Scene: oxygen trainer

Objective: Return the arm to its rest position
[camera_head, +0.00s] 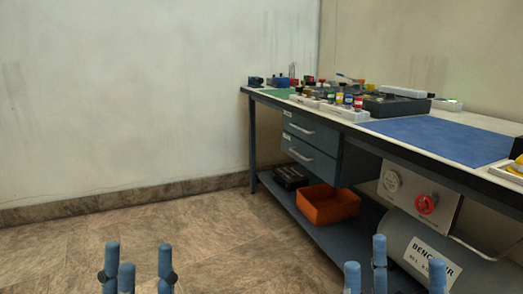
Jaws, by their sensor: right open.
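My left gripper (142,270) shows at the bottom left of the head view, with blue fingertips pointing up. Its fingers are apart with nothing between them, so it looks open and empty. My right gripper (396,268) shows at the bottom right, in front of the bench's lower part. Its blue fingertips are spread wide, and it is open and empty. Both grippers are apart from the bench. The rest of both arms is below the picture.
A workbench (468,117) runs along the right, with a blue mat (440,138) and several small parts on top. Below are drawers (310,130), an orange bin (328,205), a red knob (426,204) and a grey cylinder labelled "BENCH AIR" (400,240). The floor (190,235) at left is clear.

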